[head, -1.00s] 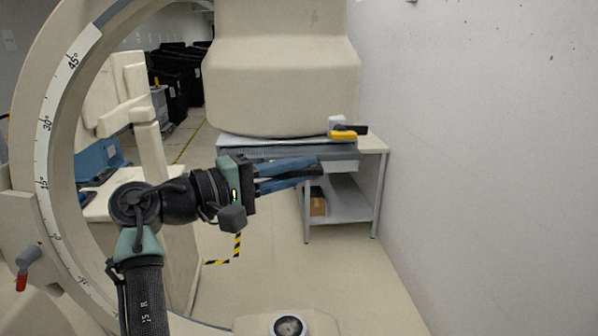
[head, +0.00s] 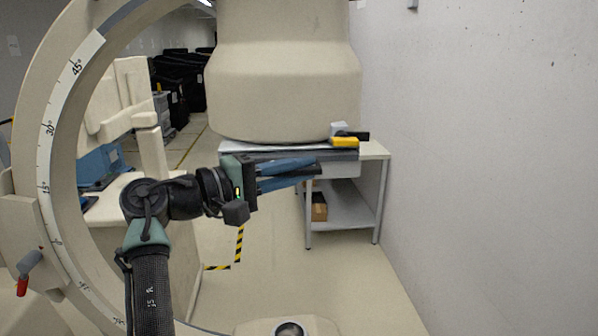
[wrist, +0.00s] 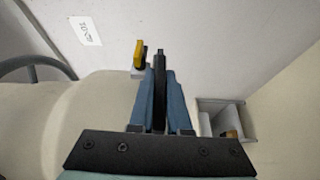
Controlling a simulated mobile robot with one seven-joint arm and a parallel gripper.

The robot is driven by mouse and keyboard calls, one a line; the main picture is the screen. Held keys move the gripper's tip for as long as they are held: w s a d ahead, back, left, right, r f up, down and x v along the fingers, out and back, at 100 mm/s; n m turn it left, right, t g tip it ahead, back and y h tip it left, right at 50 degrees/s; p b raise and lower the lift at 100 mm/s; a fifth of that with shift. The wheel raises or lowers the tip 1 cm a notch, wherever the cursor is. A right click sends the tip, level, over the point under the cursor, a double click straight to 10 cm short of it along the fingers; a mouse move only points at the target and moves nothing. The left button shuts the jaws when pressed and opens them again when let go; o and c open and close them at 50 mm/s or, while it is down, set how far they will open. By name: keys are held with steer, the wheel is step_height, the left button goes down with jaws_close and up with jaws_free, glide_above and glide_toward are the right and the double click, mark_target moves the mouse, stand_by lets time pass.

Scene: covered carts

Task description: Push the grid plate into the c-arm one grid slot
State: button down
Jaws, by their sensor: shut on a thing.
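The c-arm is a large cream ring with an angle scale (head: 46,130) on the left, and a cream housing (head: 283,90) hangs at the top middle. My gripper (head: 312,167) has blue fingers and points right, in front of the cart below the housing. It is shut on a thin dark thing, seemingly the grid plate, which shows edge-on between the fingers in the wrist view (wrist: 159,62). Most of it is hidden by the fingers. I cannot make out the grid slot, or whether the plate touches the c-arm.
A cart (head: 374,150) stands behind my gripper, with a yellow-and-black tool (head: 344,142) on top and a brown box (head: 319,207) on its lower shelf. A bare wall (head: 480,150) closes the right side. The floor (head: 350,280) in front of the cart is clear.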

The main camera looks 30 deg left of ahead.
steer(key=shift+w+a+r, duration=0.15)
steer(key=shift+w+a, duration=0.4)
steer(key=shift+w, duration=0.3)
steer(key=c, duration=0.8)
jaws_free()
steer(key=shift+s, duration=0.1)
steer(key=shift+f, duration=0.25)
steer(key=b+v, duration=0.6)
steer(key=v, duration=0.7)
steer(key=shift+d, duration=0.15)
